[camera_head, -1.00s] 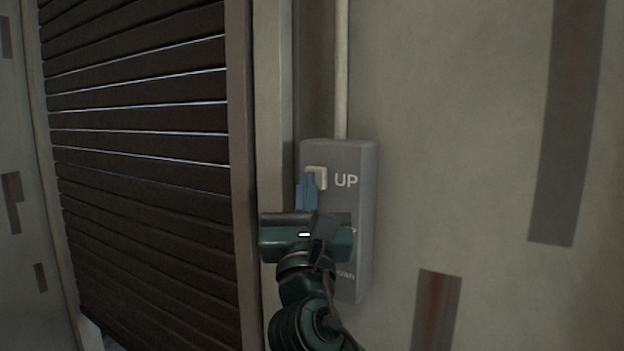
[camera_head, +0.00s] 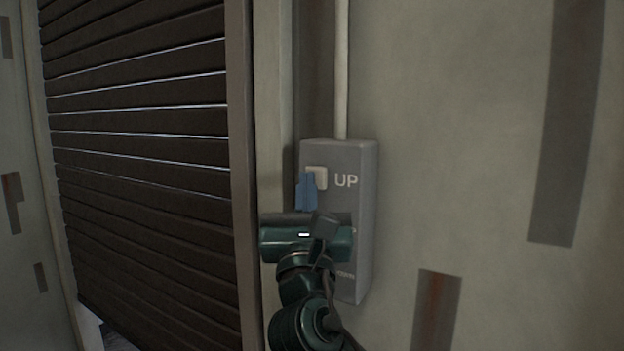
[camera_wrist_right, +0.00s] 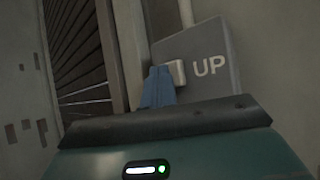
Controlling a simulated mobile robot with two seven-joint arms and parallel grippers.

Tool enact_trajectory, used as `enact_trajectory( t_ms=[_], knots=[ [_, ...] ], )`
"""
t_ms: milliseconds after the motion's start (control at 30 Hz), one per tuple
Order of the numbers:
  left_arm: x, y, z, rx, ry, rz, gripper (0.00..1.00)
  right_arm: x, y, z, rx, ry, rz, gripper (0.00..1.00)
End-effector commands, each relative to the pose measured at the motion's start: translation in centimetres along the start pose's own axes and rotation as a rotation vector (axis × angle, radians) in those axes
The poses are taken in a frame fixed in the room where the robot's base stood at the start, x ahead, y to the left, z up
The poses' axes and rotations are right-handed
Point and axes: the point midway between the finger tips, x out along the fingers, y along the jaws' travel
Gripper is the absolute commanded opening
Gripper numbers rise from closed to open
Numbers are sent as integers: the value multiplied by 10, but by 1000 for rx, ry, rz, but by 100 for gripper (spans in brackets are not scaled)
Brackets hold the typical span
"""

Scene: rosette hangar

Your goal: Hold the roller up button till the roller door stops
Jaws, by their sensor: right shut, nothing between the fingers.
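The roller up button (camera_head: 320,175) is a pale square key beside the word UP on a grey control box (camera_head: 364,215) on the wall. It also shows in the right wrist view (camera_wrist_right: 178,70). My right gripper (camera_head: 307,178) is shut and empty, its blue fingertips at the button's lower left; they look to be touching it, though the contact itself is hidden. The dark slatted roller door (camera_head: 140,130) fills the left, with a small gap at its bottom left corner. The lower buttons are mostly hidden behind my right wrist. My left gripper is not in view.
A pale conduit (camera_head: 341,70) runs up from the box. A door frame post (camera_head: 241,180) stands between the door and the box. The wall to the right is flat and clear, with dark painted patches (camera_head: 568,120).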

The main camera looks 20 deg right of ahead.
Motion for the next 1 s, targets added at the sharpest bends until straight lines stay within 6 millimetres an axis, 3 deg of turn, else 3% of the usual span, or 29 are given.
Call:
enact_trajectory(
  t_ms=[1000],
  knots=[
    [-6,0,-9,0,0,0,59,-22,17,16,3,2,2,0]
  ],
)
